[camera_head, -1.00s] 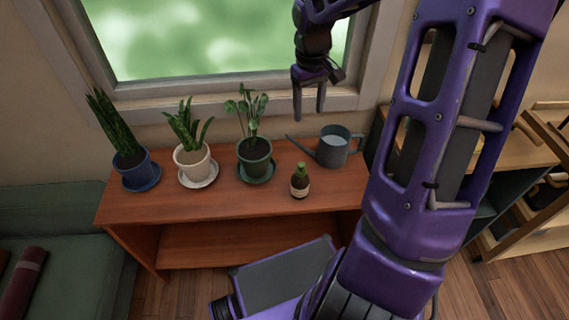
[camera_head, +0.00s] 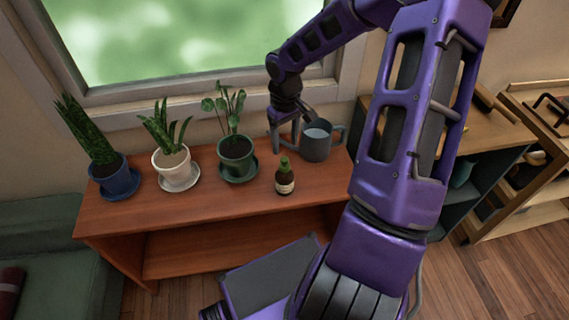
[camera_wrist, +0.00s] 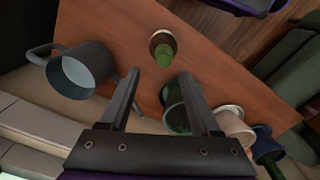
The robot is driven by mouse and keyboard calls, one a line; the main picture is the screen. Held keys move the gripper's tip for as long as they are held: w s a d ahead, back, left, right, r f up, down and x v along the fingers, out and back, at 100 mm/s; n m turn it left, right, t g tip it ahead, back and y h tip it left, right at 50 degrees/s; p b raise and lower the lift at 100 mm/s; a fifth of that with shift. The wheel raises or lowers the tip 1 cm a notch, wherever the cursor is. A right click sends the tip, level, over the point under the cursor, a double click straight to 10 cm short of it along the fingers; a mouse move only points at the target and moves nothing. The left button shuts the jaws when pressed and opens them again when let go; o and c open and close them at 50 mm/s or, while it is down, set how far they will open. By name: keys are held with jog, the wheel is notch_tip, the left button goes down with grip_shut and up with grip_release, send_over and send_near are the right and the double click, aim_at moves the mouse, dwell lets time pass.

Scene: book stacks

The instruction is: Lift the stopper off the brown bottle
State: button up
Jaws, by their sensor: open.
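The brown bottle (camera_head: 284,182) stands upright near the front edge of the wooden shelf top, with a pale label and a green stopper (camera_head: 284,162) on its top. In the wrist view the stopper (camera_wrist: 163,55) is seen from above and hides most of the bottle (camera_wrist: 162,38). My gripper (camera_head: 285,151) is open and empty, pointing down, above and behind the bottle in the head view. In the wrist view the bottle lies beyond the fingertips (camera_wrist: 161,77), roughly centred between them, and nothing is between the fingers.
A grey watering can (camera_head: 316,143) stands close behind and right of the bottle. A dark green pot with a plant (camera_head: 236,158) is to its left, then a white pot (camera_head: 172,168) and a blue pot (camera_head: 118,182). The shelf top (camera_head: 215,203) is clear in front.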

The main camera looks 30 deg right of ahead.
aim_at(284, 159)
jog(key=f, duration=0.2)
jog(key=f+b, duration=0.1)
jog(key=shift+s+a+f, duration=0.3)
jog(key=shift+f, duration=0.75)
jog(key=shift+c, duration=0.2)
grip_shut()
